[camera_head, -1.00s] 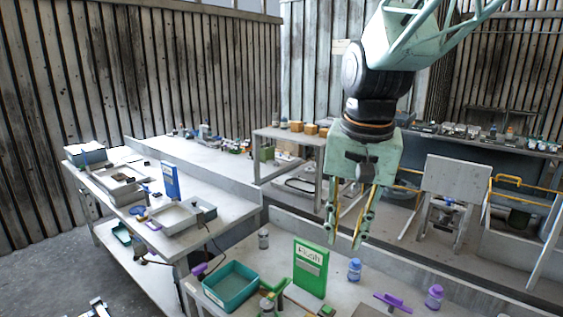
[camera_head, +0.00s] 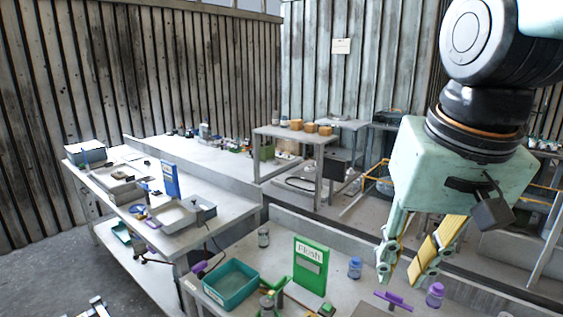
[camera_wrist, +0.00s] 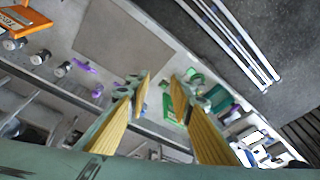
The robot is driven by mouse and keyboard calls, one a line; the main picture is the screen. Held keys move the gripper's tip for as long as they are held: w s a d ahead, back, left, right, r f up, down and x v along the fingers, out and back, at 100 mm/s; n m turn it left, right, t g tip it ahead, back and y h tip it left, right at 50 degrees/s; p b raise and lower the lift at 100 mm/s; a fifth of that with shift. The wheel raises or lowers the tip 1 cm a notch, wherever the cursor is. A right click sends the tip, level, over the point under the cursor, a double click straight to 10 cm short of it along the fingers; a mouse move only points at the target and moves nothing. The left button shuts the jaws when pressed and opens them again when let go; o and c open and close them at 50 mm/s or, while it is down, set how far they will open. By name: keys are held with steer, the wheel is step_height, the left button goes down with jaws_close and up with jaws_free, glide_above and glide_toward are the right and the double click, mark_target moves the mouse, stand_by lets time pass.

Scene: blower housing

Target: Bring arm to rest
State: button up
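My gripper (camera_head: 400,277) hangs at the right of the head view, above the right part of the near bench. It is mint green with yellow finger pads. In the wrist view my gripper (camera_wrist: 160,84) shows its two fingers well apart, with nothing between them. The fingers point down toward the bench and touch nothing that I can see. My arm's dark wrist joint and green housing fill the upper right of the head view.
The near bench bears a teal bin (camera_head: 231,286), a green sign (camera_head: 311,266), a blue-capped bottle (camera_head: 355,267), a purple-capped bottle (camera_head: 434,295) and a purple tool (camera_head: 393,301). A side table (camera_head: 228,211) with trays stands left. A grey mat (camera_wrist: 122,45) lies bare in the wrist view.

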steer(key=s+d+f+n+t, duration=0.1)
steer(key=s+d, duration=0.1)
steer(key=s, duration=0.9)
steer(key=shift+s+f+n+b, duration=0.3)
steer(key=shift+s+f+b, duration=0.05)
steer(key=shift+d, duration=0.1)
stand_by(0.8)
